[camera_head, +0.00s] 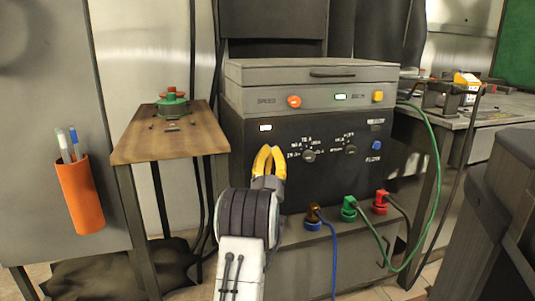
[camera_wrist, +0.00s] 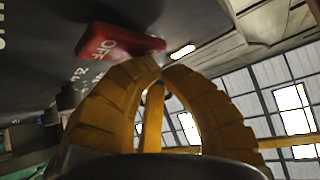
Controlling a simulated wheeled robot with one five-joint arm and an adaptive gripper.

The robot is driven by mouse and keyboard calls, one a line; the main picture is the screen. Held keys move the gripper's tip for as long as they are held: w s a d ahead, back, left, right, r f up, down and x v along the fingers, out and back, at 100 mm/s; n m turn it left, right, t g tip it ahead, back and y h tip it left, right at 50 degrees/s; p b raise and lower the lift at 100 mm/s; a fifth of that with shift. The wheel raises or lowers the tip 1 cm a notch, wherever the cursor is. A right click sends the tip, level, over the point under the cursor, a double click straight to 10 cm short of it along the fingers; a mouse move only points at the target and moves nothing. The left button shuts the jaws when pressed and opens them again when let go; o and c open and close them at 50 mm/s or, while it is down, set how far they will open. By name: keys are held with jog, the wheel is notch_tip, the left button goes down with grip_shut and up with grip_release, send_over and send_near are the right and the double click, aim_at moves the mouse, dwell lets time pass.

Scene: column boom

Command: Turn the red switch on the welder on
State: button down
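The welder (camera_head: 310,130) is a dark-fronted cabinet with a grey top, in the middle of the head view. The red switch (camera_wrist: 118,42) shows in the wrist view as a red block lettered OFF, beside a small white light (camera_wrist: 183,51). In the head view that light (camera_head: 265,127) sits at the panel's upper left. The switch itself does not show there and seems hidden behind my gripper (camera_head: 270,150). My gripper's yellow fingers are in front of the panel, with their tips together and nothing between them. In the wrist view the fingertips (camera_wrist: 161,69) are close to the switch; contact cannot be told.
Brown, green (camera_head: 349,208) and red plugs with cables stick out below. A wooden stand (camera_head: 165,140) is at left and a workbench (camera_head: 490,110) at right.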

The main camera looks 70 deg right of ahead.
jog(key=shift+s+a, duration=0.1)
jog(key=shift+a, duration=0.05)
dwell(0.4)
jog(key=shift+s+a+f, duration=0.1)
jog(key=shift+s+a, duration=0.25)
jog(key=shift+a, duration=0.2)
dwell(0.6)
